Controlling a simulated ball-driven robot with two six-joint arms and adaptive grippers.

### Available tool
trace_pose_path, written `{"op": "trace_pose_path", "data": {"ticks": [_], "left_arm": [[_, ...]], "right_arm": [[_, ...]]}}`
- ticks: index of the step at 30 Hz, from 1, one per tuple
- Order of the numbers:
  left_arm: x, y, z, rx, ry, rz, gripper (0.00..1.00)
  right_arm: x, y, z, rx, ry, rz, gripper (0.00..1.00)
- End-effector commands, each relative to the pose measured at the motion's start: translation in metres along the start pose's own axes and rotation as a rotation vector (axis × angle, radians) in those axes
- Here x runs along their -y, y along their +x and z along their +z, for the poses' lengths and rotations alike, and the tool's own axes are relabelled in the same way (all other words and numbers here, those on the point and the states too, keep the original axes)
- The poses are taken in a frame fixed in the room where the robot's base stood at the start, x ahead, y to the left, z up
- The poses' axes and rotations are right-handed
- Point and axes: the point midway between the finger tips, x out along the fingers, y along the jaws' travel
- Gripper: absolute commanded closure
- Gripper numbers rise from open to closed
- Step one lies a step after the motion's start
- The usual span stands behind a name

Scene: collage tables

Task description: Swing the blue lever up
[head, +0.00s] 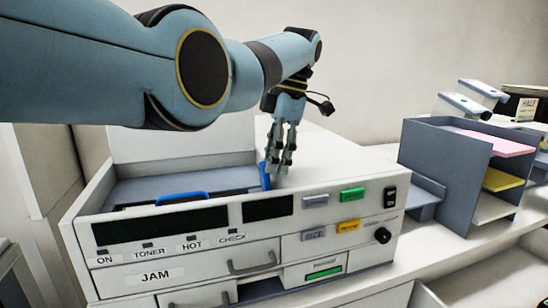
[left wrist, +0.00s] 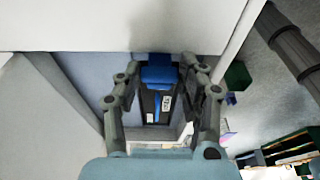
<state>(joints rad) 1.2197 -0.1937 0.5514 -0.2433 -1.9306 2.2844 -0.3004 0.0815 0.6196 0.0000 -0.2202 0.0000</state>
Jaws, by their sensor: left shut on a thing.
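The blue lever (head: 265,174) stands at the right end of the open bay on top of the white copier-like machine (head: 200,262). My left gripper (head: 281,166) reaches down from above, its fingers at the lever. In the left wrist view the blue lever (left wrist: 158,76) lies between the two fingers of my left gripper (left wrist: 163,100), which is shut on it. The fingers hide part of the lever in the head view. My right gripper is not in view.
A blue handle (head: 182,197) sits at the bay's front edge. The machine's front has dark displays, coloured buttons and a drawer marked JAM (head: 155,275). A grey shelf unit (head: 450,160) with coloured paper stands at the right. The white top right of the lever is clear.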

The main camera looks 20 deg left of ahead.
Motion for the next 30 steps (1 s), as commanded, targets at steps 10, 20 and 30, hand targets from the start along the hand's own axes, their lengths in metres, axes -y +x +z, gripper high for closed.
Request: {"op": "trace_pose_path", "data": {"ticks": [10,20,30], "left_arm": [[0.0,0.0,0.0,0.0,0.0,-0.001,0.37],[0.0,-0.019,0.0,0.002,0.0,0.001,0.37],[0.0,-0.069,0.0,0.0,0.001,-0.001,0.37]], "right_arm": [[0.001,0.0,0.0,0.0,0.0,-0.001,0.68],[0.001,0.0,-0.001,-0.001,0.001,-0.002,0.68],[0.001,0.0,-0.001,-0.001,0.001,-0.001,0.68]]}}
